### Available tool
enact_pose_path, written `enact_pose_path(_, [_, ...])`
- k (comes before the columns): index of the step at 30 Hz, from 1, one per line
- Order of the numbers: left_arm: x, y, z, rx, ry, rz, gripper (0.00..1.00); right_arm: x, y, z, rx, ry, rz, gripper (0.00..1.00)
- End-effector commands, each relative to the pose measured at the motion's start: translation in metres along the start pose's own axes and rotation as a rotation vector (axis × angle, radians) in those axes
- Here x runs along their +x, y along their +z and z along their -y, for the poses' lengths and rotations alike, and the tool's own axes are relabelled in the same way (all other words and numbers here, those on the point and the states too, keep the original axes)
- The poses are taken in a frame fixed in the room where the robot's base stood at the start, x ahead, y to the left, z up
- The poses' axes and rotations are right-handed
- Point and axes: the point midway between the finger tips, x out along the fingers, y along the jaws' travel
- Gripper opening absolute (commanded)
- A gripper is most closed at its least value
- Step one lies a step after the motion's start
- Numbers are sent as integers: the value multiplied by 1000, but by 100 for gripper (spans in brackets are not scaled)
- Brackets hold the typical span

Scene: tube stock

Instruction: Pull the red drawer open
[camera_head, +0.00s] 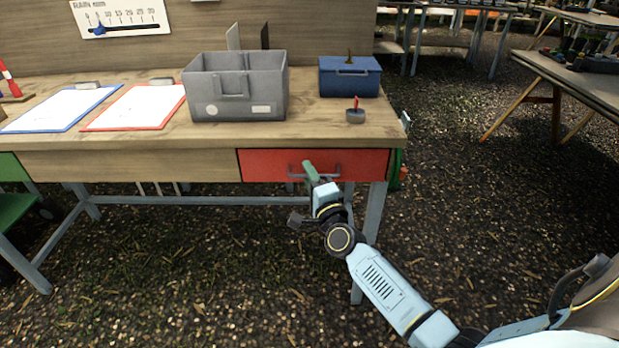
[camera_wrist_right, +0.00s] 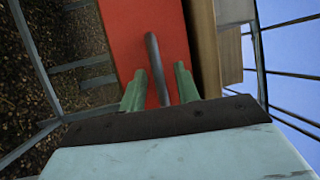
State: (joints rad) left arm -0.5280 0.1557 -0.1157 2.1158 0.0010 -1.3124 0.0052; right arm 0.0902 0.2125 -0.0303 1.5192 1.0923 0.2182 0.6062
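The red drawer (camera_head: 262,166) sits under the right end of the wooden workbench (camera_head: 215,148). Its front looks flush with the bench's front panel, so it appears closed. It has a grey bar handle (camera_head: 333,168). My right gripper (camera_head: 309,170) is at the handle, in front of the drawer. In the right wrist view, its two green fingers (camera_wrist_right: 160,85) stand on either side of the grey handle bar (camera_wrist_right: 153,55), with small gaps showing, against the red drawer front (camera_wrist_right: 125,30). The gripper is open around the bar. My left gripper is not in view.
On the bench stand a grey open bin (camera_head: 233,108), a blue box (camera_head: 335,88), a small grey pot (camera_head: 355,116) with a red piece, and blue and red clipboards (camera_head: 135,122). A bench leg (camera_head: 375,215) is close to my right arm. The gravel in front is open.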

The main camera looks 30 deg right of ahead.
Motion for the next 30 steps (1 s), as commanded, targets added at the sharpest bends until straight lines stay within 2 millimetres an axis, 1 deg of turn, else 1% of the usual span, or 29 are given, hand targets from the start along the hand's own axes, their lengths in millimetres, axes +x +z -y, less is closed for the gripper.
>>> enact_pose_path(8, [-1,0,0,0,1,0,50,2,0,0,0,0,0,32])
enact_pose_path(11, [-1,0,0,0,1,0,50,2,0,0,0,0,0,20])
enact_pose_path(15, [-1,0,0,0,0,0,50,2,0,0,0,0,0,2])
enact_pose_path(16, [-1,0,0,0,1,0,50,2,0,0,0,0,0,0])
enact_pose_path(26, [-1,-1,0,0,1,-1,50,1,2,0,0,0,2,0])
enact_pose_path(29, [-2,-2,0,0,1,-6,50,-2,10,2,4,0,12,0])
enact_pose_path(30, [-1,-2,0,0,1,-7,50,-5,16,3,5,0,19,0])
